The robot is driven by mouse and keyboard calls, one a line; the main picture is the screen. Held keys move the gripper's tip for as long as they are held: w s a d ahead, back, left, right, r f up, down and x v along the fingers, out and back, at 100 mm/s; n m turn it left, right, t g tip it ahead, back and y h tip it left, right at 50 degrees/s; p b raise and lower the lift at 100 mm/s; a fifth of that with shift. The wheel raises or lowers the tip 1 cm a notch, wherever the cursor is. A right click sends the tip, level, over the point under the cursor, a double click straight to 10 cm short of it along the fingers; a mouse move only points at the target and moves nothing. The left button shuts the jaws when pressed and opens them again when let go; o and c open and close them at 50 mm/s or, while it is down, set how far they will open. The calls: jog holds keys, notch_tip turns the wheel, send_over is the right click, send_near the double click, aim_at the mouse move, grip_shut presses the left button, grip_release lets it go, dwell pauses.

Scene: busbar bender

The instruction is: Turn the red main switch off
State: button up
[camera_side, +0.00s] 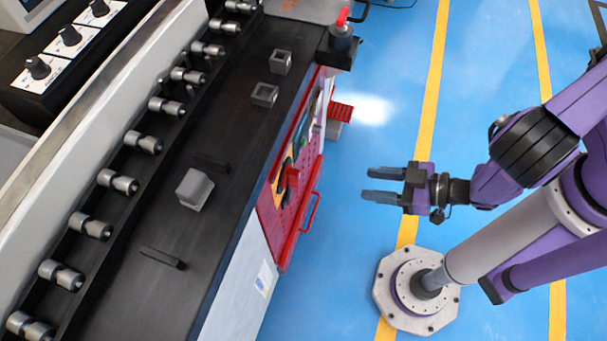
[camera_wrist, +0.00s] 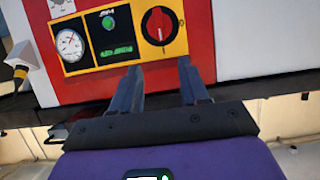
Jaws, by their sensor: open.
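The red main switch (camera_wrist: 158,26) is a rotary knob on a yellow plate. In the wrist view its handle stands roughly upright in the picture, with a pale mark near its lower end. It also shows in the side view (camera_side: 292,178), sticking out from the machine's front panel. My gripper (camera_side: 368,184) is open and empty, in front of the panel and clearly apart from the switch. In the wrist view my gripper's fingertips (camera_wrist: 158,66) lie below the switch, one to either side of it.
A gauge (camera_wrist: 70,45) and a green button (camera_wrist: 109,22) sit left of the switch. A red handle (camera_side: 309,208) juts from the panel. A red-topped dark post (camera_side: 341,30) stands at the bench corner. Blue floor between gripper and panel is clear.

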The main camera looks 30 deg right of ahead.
aim_at(299, 177)
jog(key=x, duration=1.7)
jog(key=shift+a+f, duration=0.1)
grip_shut()
